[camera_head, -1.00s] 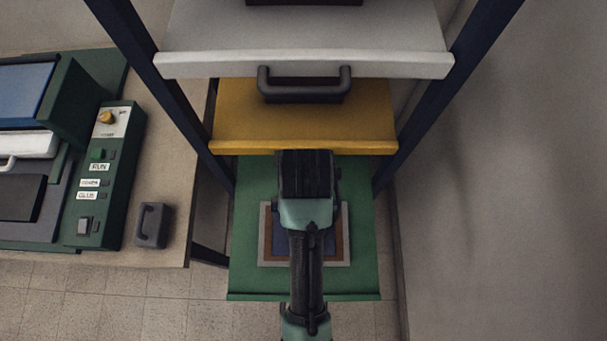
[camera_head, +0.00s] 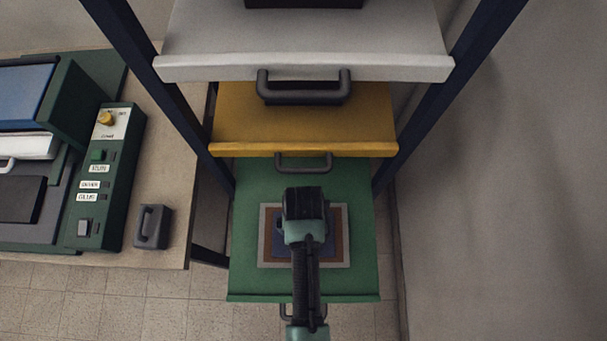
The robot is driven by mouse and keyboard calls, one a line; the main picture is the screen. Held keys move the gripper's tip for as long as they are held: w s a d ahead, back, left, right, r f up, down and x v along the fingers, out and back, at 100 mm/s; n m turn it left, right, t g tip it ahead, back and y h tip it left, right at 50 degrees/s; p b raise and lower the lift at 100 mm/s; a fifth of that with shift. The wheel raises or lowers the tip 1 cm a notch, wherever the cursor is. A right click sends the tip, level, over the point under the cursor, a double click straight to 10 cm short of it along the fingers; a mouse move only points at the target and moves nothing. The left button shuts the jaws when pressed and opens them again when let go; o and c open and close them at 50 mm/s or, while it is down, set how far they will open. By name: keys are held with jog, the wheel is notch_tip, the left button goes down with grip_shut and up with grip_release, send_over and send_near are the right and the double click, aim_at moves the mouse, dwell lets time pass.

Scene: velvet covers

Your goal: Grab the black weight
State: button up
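A small black or dark grey block with a loop handle (camera_head: 152,227), which looks like the weight, stands on the beige table near its right front corner. My gripper (camera_head: 304,204) is at the end of my arm, over the green shelf, well to the right of that block and apart from it. I see my gripper from behind and above. Its fingertips are hidden, so I cannot tell whether it is open or holds anything.
The green shelf (camera_head: 245,275) carries a pattern of nested squares (camera_head: 340,255). Above it are a yellow shelf (camera_head: 365,135) and a white shelf (camera_head: 400,65), each with a front handle. Dark blue posts (camera_head: 165,95) flank them. A green machine (camera_head: 105,170) fills the table's left.

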jog(key=shift+f, duration=0.3)
grip_shut()
jog(key=shift+w+r, duration=0.2)
dwell(0.4)
